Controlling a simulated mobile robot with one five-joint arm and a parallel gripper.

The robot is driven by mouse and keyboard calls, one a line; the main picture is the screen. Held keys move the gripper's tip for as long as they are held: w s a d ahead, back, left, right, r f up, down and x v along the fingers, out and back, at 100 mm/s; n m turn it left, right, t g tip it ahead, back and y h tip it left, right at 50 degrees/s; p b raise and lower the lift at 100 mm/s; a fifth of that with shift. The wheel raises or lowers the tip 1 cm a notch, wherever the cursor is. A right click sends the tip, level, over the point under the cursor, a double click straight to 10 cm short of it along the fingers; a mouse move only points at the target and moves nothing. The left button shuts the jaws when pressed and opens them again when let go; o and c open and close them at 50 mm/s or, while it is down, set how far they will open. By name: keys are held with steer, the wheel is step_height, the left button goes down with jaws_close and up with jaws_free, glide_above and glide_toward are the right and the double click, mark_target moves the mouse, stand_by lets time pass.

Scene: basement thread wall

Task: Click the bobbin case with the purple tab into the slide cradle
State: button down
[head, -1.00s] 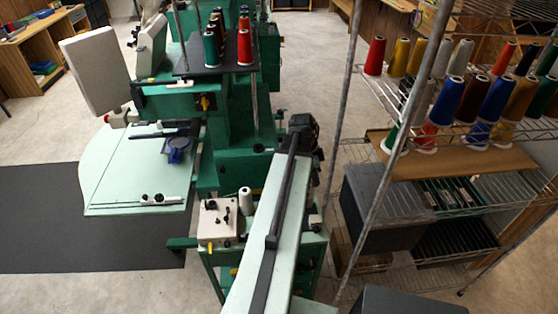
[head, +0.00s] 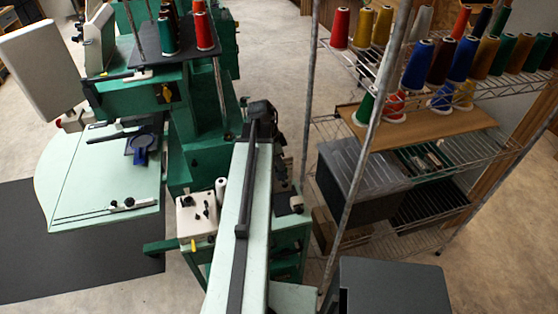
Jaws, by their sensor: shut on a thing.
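I cannot make out the bobbin case with the purple tab in the head view. No part can be told for sure as the slide cradle. A small dark blue part (head: 140,148) sits by a black bar on the pale green worktable (head: 85,185) of the green machine (head: 195,110), but it is too small to identify.
A long pale green beam with a black rail (head: 241,231) runs up the middle. A white box with black knobs (head: 195,216) stands left of it. A wire rack (head: 330,130) with thread cones is at right, and a dark grey box (head: 395,287) is at lower right.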

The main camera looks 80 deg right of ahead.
steer(key=shift+b+x, duration=0.55)
steer(key=shift+x, duration=0.3)
steer(key=shift+w+a, duration=0.1)
steer(key=shift+w, duration=0.1)
steer(key=shift+s, duration=0.15)
steer(key=shift+f, duration=0.2)
steer(key=shift+f+b, duration=0.55)
steer(key=shift+b, duration=0.1)
steer(key=shift+r, duration=0.15)
steer(key=c, duration=1.5)
jaws_free()
steer(key=shift+r, duration=0.15)
